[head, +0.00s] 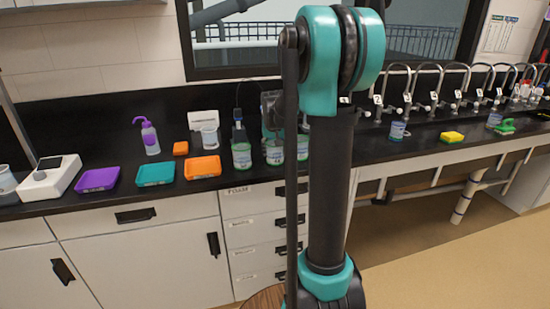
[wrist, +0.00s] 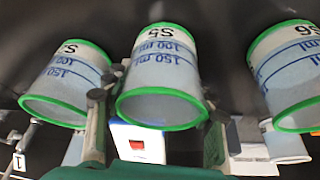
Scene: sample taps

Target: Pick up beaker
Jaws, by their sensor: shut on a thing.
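Three translucent beakers with green trim and blue volume marks stand in a row on the black counter in the head view: a left one (head: 241,156), a middle one (head: 274,154) and a right one (head: 303,148). My gripper (wrist: 155,102) is shut on the beaker marked S5 (wrist: 160,75), one finger on each side of it. S5 appears upside down in the wrist view. Neighbouring beakers stand at its left (wrist: 68,82) and right (wrist: 290,75), apart from it. In the head view my gripper (head: 272,112) is dark and partly hidden by my arm. I cannot tell whether S5 is off the counter.
Orange (head: 202,168), teal (head: 155,174) and purple (head: 98,179) trays lie left of the beakers. Taps (head: 388,90) line the back right, with a yellow sponge (head: 452,137) in front.

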